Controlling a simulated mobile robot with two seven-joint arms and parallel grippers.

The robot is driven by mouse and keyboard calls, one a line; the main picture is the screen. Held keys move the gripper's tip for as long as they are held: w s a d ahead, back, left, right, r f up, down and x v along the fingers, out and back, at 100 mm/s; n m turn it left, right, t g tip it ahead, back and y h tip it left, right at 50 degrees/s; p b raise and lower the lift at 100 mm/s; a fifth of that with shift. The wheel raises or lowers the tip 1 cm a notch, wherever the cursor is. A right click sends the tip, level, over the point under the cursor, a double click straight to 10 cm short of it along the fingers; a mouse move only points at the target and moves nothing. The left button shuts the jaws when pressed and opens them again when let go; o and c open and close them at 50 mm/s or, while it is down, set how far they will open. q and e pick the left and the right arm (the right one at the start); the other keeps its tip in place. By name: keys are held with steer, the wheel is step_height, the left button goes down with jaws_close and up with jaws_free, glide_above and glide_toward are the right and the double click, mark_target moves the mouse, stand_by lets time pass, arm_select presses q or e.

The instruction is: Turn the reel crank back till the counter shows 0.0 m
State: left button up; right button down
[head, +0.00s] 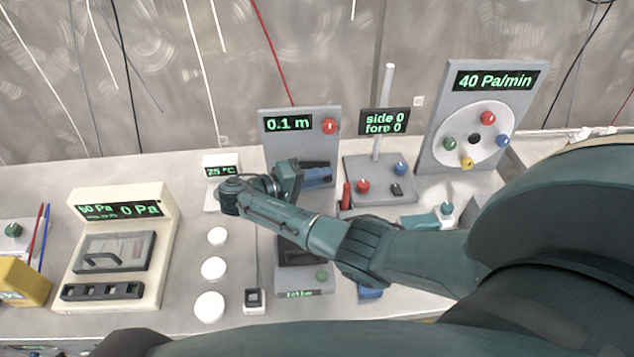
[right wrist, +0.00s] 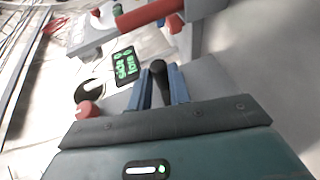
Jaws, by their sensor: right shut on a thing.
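The reel unit (head: 267,150) is a grey upright panel behind my right forearm in the head view. Its counter (head: 284,124) reads 0.1 m in green digits. My right gripper (head: 318,174) is in front of this panel, with blue fingers pointing right. In the right wrist view, the fingers (right wrist: 160,88) are closed around a dark upright peg, the crank handle (right wrist: 158,76). The rest of the crank and most of the reel are hidden by my gripper and arm. My left gripper is not in view.
A box with a "side 0 fore 0" display (head: 384,122) stands just right of the reel unit. A 40 Pa/min wheel panel (head: 432,140) is farther right. White round discs (head: 213,269) and a cream pressure unit (head: 160,230) are left. A red cable (head: 273,50) hangs behind.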

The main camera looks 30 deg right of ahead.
arm_select(q)
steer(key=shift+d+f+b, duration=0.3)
steer(key=shift+b, duration=0.45)
arm_select(e)
steer(key=n+h, duration=0.1)
steer(key=h, duration=0.1)
steer(key=r+n+h, duration=0.1)
steer(key=h, duration=0.2)
steer(key=shift+a+r, duration=0.2)
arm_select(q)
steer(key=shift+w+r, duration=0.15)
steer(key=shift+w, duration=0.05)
arm_select(e)
steer(key=c, duration=1.3)
jaws_free()
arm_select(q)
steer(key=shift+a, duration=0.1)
